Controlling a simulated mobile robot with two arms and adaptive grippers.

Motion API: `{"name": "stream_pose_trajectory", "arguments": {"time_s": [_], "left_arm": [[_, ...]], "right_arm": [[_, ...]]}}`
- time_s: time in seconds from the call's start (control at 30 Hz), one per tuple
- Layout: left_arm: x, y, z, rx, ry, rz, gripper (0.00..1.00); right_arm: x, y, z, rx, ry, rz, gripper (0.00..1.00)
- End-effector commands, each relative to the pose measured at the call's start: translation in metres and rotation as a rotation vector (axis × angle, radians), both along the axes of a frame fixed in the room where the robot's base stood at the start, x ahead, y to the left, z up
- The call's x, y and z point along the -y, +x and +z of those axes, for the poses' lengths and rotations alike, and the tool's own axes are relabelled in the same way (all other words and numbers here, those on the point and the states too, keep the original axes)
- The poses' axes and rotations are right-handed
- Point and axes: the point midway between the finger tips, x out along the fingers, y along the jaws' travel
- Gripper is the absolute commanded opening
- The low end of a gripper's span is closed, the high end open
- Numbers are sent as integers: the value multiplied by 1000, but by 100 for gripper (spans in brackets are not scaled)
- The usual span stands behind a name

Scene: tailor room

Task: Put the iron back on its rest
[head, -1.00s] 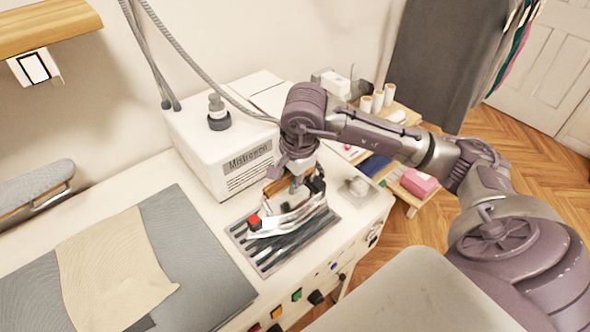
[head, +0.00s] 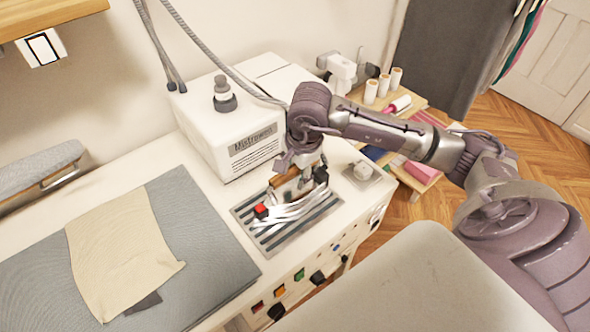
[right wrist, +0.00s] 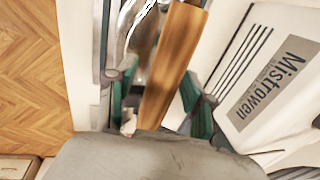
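The iron (head: 292,212) has a shiny metal body, a red button and a wooden handle (right wrist: 172,65). In the head view it sits on its rest (head: 245,208), a dark striped metal plate on the white table, and appears to touch it. My right gripper (right wrist: 160,110) is above the iron, with its green-padded fingers on either side of the handle. Gaps show between the fingers and the wood, so it looks open around the handle. The iron's underside and part of the handle are hidden. My left gripper is not in view.
A white steam unit (head: 215,125) marked "Mistrowen" stands just behind the rest, with a grey hose hanging above. A grey mat (head: 195,235) with beige cloth (head: 120,250) lies left. A small pale block (head: 362,172) is right of the rest. Coloured switches line the table's front.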

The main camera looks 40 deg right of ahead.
Motion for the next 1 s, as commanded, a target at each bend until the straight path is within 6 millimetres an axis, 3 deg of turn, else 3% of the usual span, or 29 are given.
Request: {"name": "stream_pose_trajectory", "arguments": {"time_s": [0.27,0.7,1.0], "left_arm": [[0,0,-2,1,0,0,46],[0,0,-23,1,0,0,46],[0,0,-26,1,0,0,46]], "right_arm": [[1,0,9,4,-2,0,52],[1,-18,95,6,-1,1,52],[2,-23,119,1,0,0,52]]}}
